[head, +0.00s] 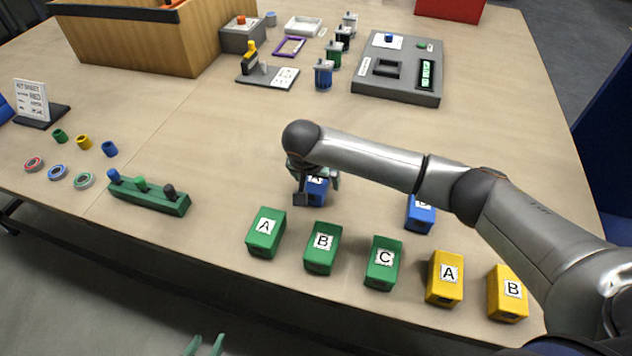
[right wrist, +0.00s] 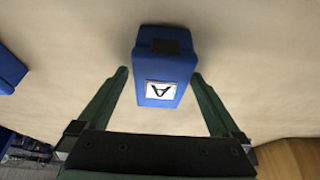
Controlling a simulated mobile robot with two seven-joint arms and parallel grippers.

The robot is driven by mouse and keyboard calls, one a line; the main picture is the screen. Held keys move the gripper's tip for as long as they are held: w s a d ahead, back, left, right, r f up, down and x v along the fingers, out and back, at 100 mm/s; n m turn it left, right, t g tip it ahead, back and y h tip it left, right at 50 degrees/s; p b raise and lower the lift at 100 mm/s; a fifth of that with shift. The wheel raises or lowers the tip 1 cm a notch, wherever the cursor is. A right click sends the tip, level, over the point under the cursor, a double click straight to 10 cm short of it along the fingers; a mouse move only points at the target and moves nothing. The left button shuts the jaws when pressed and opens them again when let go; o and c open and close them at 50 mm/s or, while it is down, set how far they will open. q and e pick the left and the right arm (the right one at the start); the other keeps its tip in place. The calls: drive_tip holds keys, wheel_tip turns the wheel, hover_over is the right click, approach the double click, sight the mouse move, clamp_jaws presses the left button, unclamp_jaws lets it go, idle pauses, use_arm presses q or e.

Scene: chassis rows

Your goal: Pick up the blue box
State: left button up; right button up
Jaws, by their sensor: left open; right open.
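A blue box labelled A (head: 318,192) stands on the table behind the green boxes, partly hidden by my right gripper (head: 317,190). In the right wrist view the blue box A (right wrist: 165,70) lies between the two open green fingers (right wrist: 160,74), with a narrow gap on each side. My right gripper is open and holds nothing. A second blue box (head: 420,214) stands further right, its label partly hidden by my right arm; a blue shape shows at the left edge of the right wrist view (right wrist: 8,70). My left gripper (head: 205,346) is open and empty at the bottom edge, below the table.
Green boxes A (head: 264,243), B (head: 320,262) and C (head: 382,275) and yellow boxes A (head: 440,290) and B (head: 505,304) stand along the front edge. A green peg rack (head: 150,203) is to the left. Bare table lies behind blue box A.

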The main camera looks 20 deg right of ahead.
idle(0.3)
clamp_jaws()
drive_tip(key=shift+w, duration=0.1)
idle(0.9)
